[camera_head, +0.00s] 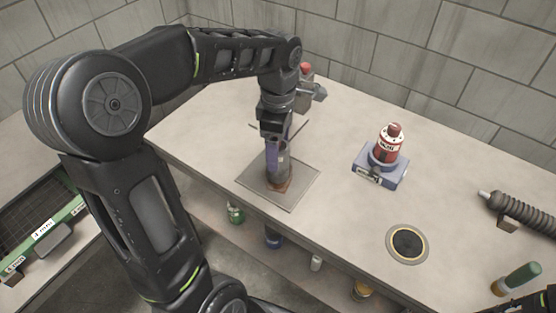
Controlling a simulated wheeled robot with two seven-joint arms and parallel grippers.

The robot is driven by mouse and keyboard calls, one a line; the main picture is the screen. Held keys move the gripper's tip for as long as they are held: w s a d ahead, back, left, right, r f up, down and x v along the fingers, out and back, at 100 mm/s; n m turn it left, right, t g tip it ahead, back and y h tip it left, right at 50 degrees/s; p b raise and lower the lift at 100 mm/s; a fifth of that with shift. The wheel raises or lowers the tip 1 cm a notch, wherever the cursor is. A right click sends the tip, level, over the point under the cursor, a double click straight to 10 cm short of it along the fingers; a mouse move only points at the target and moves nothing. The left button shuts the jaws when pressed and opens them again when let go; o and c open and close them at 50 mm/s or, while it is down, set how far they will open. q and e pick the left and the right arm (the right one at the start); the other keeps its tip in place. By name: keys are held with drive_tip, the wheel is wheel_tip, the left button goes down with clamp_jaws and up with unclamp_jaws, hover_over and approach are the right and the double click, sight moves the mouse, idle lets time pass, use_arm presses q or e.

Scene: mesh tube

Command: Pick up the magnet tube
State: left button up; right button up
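A dark tube with a purple side (272,158) and a brownish foot stands upright on a square grey plate (305,182) near the table's front edge. It may be the magnet tube, but I cannot read a label on it. My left gripper (275,138) points down at the tube's upper part. Its fingers blend with the dark tube, so I cannot tell whether they grip it. A red canister (385,148) with a white label band sits in a blue-grey base to the right. A dark part at the lower right edge seems to be my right gripper (535,303), mostly cut off.
A round dark disc with a tan rim (407,243) lies flat at the table's front. A ribbed dark hose (522,212) and a green-handled tool (518,277) are at the right. A red-topped grey device (306,82) stands behind my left wrist.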

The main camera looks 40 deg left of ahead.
use_arm(q)
wheel_tip(320, 180, down, 2)
drive_tip(key=shift+f, duration=0.1)
drive_tip(key=shift+c, duration=0.6)
clamp_jaws()
idle(0.6)
